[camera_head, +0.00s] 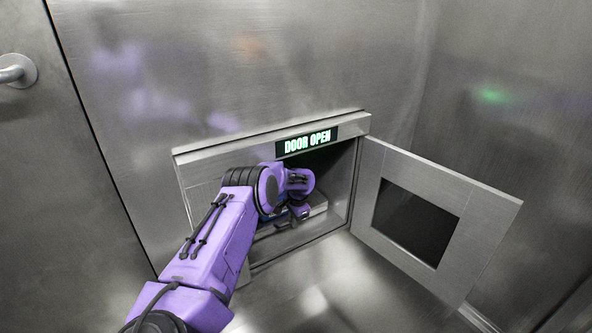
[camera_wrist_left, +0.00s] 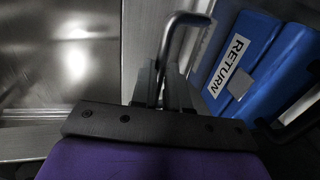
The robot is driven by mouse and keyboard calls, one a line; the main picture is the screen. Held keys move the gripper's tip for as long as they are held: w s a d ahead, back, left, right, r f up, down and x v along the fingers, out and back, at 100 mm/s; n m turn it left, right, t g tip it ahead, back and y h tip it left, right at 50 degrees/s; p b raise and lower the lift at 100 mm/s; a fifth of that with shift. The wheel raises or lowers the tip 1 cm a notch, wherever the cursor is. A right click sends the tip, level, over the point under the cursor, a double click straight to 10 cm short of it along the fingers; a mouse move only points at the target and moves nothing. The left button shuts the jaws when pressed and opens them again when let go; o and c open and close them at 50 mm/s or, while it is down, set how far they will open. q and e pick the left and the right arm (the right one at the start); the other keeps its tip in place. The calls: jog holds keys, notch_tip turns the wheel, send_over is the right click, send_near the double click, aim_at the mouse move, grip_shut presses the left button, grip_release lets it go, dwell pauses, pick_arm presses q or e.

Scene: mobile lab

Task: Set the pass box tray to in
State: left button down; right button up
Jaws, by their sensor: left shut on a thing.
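The pass box (camera_head: 186,180) is an opening in the steel wall, and a tray (camera_head: 319,207) shows partly inside it, behind my arm. My left gripper (camera_head: 300,212) reaches into the opening. In the left wrist view, my left gripper (camera_wrist_left: 165,92) is shut on a bent grey metal handle (camera_wrist_left: 181,20), which appears to be the tray's. A blue case (camera_wrist_left: 262,62) labelled "RETURN" lies right beside the handle. The wrist hides much of the tray in the head view. My right gripper is in neither view.
The pass box door (camera_head: 480,208), with a dark window, stands swung open to the right. A lit sign (camera_head: 307,142) above the opening reads "DOOR OPEN". A door handle (camera_head: 14,70) is at the far left. The opening's frame closely surrounds my left wrist.

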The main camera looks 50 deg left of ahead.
pick_arm(q)
jog(key=c, duration=1.1)
grip_release()
